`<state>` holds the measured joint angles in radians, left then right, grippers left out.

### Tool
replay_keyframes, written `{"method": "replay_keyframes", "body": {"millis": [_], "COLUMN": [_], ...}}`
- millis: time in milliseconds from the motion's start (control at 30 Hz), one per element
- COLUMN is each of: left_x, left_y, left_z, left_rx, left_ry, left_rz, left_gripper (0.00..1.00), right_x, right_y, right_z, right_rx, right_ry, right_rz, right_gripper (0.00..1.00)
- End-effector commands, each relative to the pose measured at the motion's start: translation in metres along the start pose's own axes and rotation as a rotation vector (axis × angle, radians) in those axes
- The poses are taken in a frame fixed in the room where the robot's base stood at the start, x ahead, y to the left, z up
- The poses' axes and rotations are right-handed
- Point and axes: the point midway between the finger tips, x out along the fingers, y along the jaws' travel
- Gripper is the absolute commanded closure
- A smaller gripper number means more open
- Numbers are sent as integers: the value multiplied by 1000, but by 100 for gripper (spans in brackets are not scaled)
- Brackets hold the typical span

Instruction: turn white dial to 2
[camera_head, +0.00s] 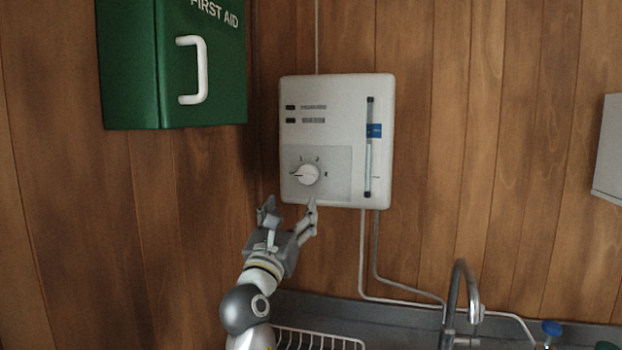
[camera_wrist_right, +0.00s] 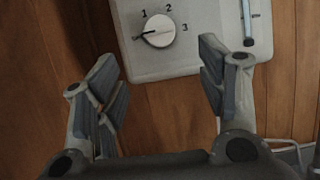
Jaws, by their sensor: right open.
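The white dial (camera_head: 308,174) is on a grey panel at the lower left of a white wall-mounted unit (camera_head: 336,100). In the right wrist view the dial (camera_wrist_right: 159,36) has the numbers 1, 2 and 3 around it. Its dark pointer line points left, to a place before 1. My right gripper (camera_head: 290,207) is open and empty, just below and left of the dial in the head view. In the wrist view its two fingers (camera_wrist_right: 157,67) stand wide apart below the dial, not touching it. My left gripper is in neither view.
A green first aid box (camera_head: 172,65) with a white handle hangs at upper left. A slider strip (camera_head: 368,150) is right of the dial. Below are pipes, a tap (camera_head: 460,290) and a white rack (camera_head: 318,340).

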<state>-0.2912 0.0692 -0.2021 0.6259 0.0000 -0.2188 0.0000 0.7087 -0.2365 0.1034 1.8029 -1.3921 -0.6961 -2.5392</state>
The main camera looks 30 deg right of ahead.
Motion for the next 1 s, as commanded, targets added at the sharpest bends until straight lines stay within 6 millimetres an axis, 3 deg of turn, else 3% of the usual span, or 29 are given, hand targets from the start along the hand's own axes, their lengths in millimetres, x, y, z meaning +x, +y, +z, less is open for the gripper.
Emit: {"method": "replay_keyframes", "body": {"millis": [167,433,600,800,1000], "left_x": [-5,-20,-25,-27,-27], "left_y": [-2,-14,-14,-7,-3], "left_z": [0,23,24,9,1], "left_rx": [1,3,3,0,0], "left_ry": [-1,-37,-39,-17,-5], "left_rz": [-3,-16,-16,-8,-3], "left_gripper": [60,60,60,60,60], "right_x": [14,64,90,106,108], "right_y": [0,0,0,0,0], "right_z": [4,5,3,2,1], "right_rx": [-7,-6,-6,-5,-4], "right_ry": [-5,-3,-3,-3,-2], "right_rz": [-2,-1,-1,0,0], "right_gripper": [35,35,35,35,35]}}
